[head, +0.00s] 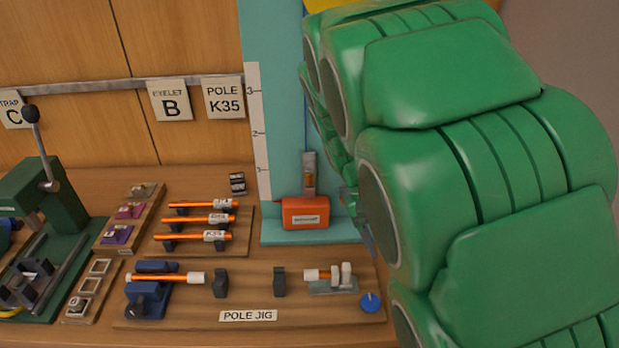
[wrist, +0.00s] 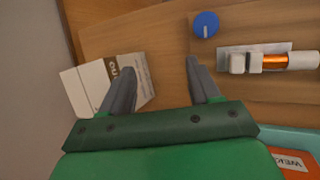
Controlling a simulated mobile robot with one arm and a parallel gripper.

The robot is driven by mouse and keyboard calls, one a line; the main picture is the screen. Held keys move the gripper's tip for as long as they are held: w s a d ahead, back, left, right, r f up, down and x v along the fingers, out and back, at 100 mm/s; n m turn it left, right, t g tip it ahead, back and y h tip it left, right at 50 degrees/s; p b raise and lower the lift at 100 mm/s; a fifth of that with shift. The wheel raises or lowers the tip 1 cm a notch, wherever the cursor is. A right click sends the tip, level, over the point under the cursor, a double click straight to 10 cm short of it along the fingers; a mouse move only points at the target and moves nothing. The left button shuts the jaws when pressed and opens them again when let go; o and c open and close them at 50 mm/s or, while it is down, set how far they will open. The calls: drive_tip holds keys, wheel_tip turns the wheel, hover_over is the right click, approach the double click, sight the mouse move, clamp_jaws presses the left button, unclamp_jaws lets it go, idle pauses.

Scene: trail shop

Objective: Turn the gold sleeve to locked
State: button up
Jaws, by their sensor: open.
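The pole jig (head: 205,310) is a wooden board on the bench. On its right, an orange pole piece (head: 325,275) with a white end sits beside pale clamp blocks (head: 346,273). In the wrist view the blocks (wrist: 252,62) and a coppery-orange section (wrist: 274,62) lie right of my gripper. I cannot tell which part is the gold sleeve, and no locked mark is readable. A blue knob (head: 370,302) with a white line is at the board's right end; it also shows in the wrist view (wrist: 206,25). My gripper (wrist: 160,72) is open and empty, apart from the clamp.
On the jig's left, an orange pole (head: 165,278) rests in a blue holder. Several poles lie on a rack (head: 245,244) behind. A red-orange block (head: 305,217) stands on a teal base. My green arm hides the right side.

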drive_tip(key=a+y, duration=0.3)
drive_tip(key=a+f+n+y, duration=0.1)
drive_tip(key=a+y, duration=0.3)
drive_tip(key=a+f+y, duration=0.1)
drive_tip(key=a+y, duration=0.2)
drive_tip(key=shift+s+a+n+y, duration=0.2)
drive_tip(key=shift+n+y, duration=0.2)
drive_tip(key=w+a+r+y, duration=0.2)
drive_tip(key=w+y, duration=0.3)
drive_tip(key=m+t+y, duration=0.3)
drive_tip(key=t+y, duration=0.4)
approach(309, 184)
drive_tip(key=w+a+r, duration=0.1)
drive_tip(key=a, duration=0.1)
drive_tip(key=shift+w+a, duration=0.25)
drive_tip(key=shift+a, duration=1.05)
drive_tip(key=shift+w+a, duration=0.25)
drive_tip(key=shift+a, duration=1)
drive_tip(key=shift+w+a, duration=0.25)
drive_tip(key=shift+a, duration=1.05)
